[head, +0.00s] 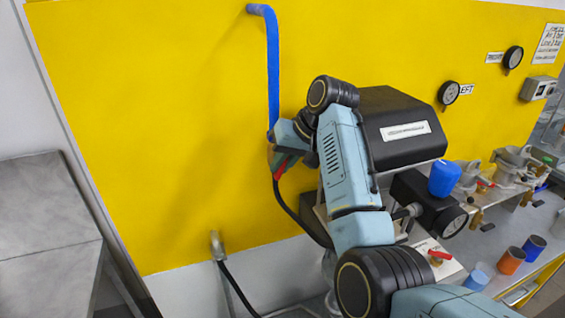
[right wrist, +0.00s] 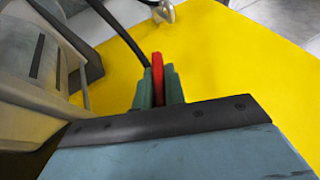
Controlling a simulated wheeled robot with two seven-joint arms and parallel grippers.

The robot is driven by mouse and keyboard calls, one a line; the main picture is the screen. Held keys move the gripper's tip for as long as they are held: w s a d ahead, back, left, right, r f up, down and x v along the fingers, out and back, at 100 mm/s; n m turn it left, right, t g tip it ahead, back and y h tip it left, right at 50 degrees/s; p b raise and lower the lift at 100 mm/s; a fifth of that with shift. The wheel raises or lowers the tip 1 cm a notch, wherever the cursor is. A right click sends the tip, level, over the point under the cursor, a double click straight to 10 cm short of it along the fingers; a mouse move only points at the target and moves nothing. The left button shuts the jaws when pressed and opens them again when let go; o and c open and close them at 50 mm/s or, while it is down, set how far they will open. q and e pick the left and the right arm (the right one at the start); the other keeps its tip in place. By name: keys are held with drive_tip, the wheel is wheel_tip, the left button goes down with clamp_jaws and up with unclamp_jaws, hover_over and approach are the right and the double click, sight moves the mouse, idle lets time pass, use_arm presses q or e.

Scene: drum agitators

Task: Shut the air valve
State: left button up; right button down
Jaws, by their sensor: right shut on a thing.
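The air valve's red lever (head: 280,171) sits at the lower end of the blue pipe (head: 273,75) on the yellow wall, where a black hose begins. My right gripper (head: 284,162) is at this lever. In the right wrist view the red lever (right wrist: 157,68) stands between the two fingers of the right gripper (right wrist: 157,90), which are shut on it. The valve body is mostly hidden behind the gripper, and the lever's exact angle to the pipe is hard to tell. My left gripper is not in view.
The black hose (head: 289,207) hangs below the valve. A metal fitting with another hose (head: 217,246) is low on the wall. A black-and-grey machine (head: 398,125) stands close behind my right arm. A bench at right holds blue and orange cups (head: 511,260). The wall left of the pipe is clear.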

drive_tip(key=shift+d+m+g+y, duration=0.1)
drive_tip(key=shift+m+g+y, duration=0.25)
drive_tip(key=shift+y, duration=0.85)
drive_tip(key=c, duration=1.5)
unclamp_jaws()
drive_tip(key=shift+o, duration=0.2)
wheel_tip(320, 180, up, 9)
drive_tip(key=shift+r+b, duration=0.1)
drive_tip(key=shift+b, duration=0.9)
drive_tip(key=shift+r, duration=0.3)
drive_tip(key=shift+w+r, duration=0.1)
